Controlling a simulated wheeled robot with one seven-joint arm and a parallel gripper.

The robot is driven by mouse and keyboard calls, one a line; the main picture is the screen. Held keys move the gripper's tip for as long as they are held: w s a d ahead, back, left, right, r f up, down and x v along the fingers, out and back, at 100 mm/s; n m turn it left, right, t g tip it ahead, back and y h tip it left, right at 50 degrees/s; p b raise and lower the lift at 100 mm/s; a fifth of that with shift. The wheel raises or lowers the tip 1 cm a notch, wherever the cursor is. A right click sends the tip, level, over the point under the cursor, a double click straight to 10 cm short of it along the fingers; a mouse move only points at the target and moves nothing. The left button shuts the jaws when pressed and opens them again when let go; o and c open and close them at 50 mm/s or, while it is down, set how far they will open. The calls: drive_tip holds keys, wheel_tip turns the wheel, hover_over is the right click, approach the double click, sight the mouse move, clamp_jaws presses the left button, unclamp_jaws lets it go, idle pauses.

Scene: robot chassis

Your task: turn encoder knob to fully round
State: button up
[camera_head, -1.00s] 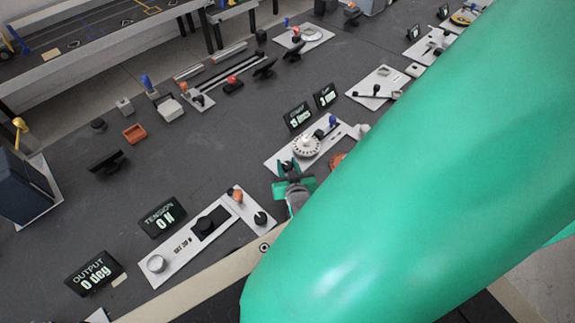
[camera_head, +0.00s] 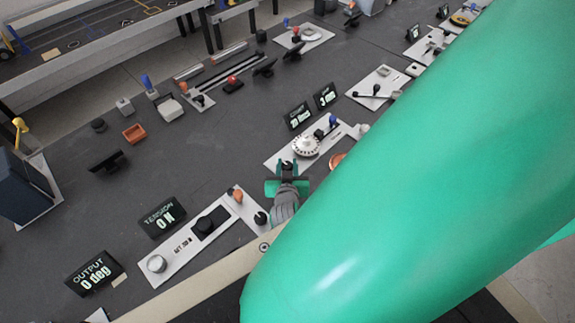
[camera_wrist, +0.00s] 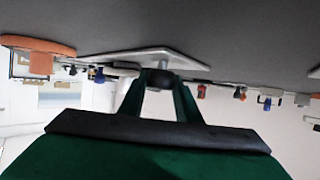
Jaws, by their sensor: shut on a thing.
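A pale panel (camera_head: 276,164) in the middle of the head view carries a white dial with dark marks (camera_head: 306,146) and a small black knob (camera_head: 287,165) at its near end. My gripper (camera_head: 287,170), green with a grey wrist, is at this black knob. In the wrist view the dark round knob (camera_wrist: 160,79) sits between my gripper's fingers (camera_wrist: 160,92), below the panel plate (camera_wrist: 140,57). The fingers are shut on the knob. Two small displays (camera_head: 299,116) (camera_head: 325,96) stand behind the dial; their digits are too small to read surely.
My large green arm covers the right of the head view. A blue-knobbed lever (camera_head: 333,120) and an orange round part (camera_head: 337,160) are close by. To the left is a panel (camera_head: 185,245) with TENSION (camera_head: 162,218) and OUTPUT (camera_head: 95,273) displays.

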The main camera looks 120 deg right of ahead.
drive_tip(key=o, duration=1.1)
drive_tip(key=shift+c, duration=0.2)
drive_tip(key=v, duration=1)
drive_tip(key=shift+w+a+r, duration=0.1)
drive_tip(key=shift+w+a, duration=0.1)
drive_tip(key=shift+a, duration=0.15)
